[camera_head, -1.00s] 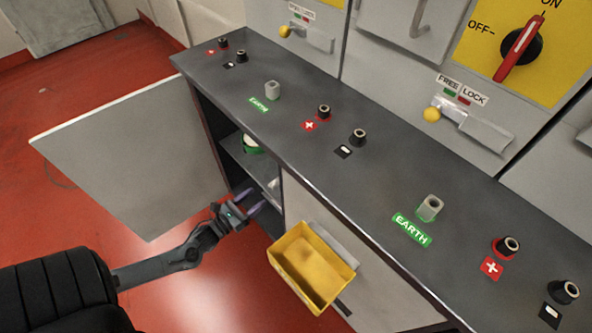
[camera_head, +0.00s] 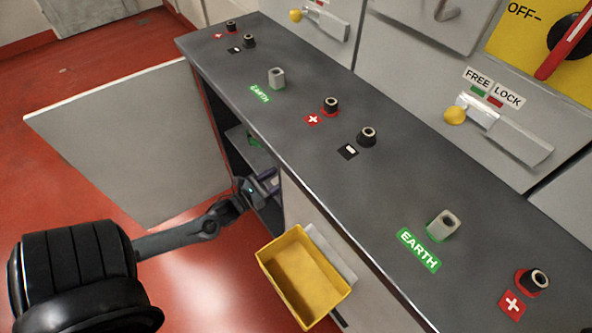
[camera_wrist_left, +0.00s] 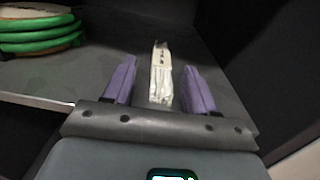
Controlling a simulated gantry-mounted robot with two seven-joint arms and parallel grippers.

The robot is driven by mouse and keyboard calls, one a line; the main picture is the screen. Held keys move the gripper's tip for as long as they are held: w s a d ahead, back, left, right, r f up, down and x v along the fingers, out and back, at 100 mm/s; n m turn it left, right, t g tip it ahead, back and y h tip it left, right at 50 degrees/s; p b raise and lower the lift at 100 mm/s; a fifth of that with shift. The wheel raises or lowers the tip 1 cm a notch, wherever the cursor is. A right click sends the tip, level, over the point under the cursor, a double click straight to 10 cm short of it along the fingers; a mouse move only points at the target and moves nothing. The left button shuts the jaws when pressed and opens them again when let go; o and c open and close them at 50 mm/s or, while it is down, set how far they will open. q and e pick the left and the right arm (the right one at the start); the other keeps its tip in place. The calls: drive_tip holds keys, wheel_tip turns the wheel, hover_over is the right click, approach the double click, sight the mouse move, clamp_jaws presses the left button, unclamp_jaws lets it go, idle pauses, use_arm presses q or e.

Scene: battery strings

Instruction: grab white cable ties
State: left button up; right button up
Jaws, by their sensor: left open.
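The white cable ties (camera_wrist_left: 161,75) lie as a narrow bundle on a dark grey shelf (camera_wrist_left: 215,75) in the left wrist view. My left gripper (camera_wrist_left: 160,80) has two purple fingers, spread open, with the bundle showing between and beyond them. I cannot tell how far above the shelf the fingers are. In the head view my left gripper (camera_head: 266,183) reaches into the open cabinet under the counter. The ties are hidden there by the gripper and cabinet. My right gripper is not in view.
A green roll (camera_wrist_left: 40,32) sits on the shelf at the left. A yellow bin (camera_head: 303,278) hangs on the cabinet front, right of the gripper. The grey counter (camera_head: 300,140) edge lies above the opening.

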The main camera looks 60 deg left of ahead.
use_arm(q)
drive_tip(key=shift+w, duration=0.5)
drive_tip(key=shift+d, duration=0.15)
drive_tip(key=shift+s+d, duration=0.1)
drive_tip(key=shift+s, duration=0.25)
drive_tip(key=shift+s+f, duration=0.1)
drive_tip(key=shift+s, duration=0.25)
drive_tip(key=shift+c, duration=1.3)
drive_tip(key=shift+s, duration=0.15)
drive_tip(key=shift+c, duration=1.2)
drive_tip(key=shift+w, duration=0.3)
drive_tip(key=c, duration=0.5)
drive_tip(key=shift+w, duration=0.15)
clamp_jaws()
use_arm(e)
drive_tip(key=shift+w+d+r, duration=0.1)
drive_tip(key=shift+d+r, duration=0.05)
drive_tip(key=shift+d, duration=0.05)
use_arm(q)
drive_tip(key=shift+s, duration=0.25)
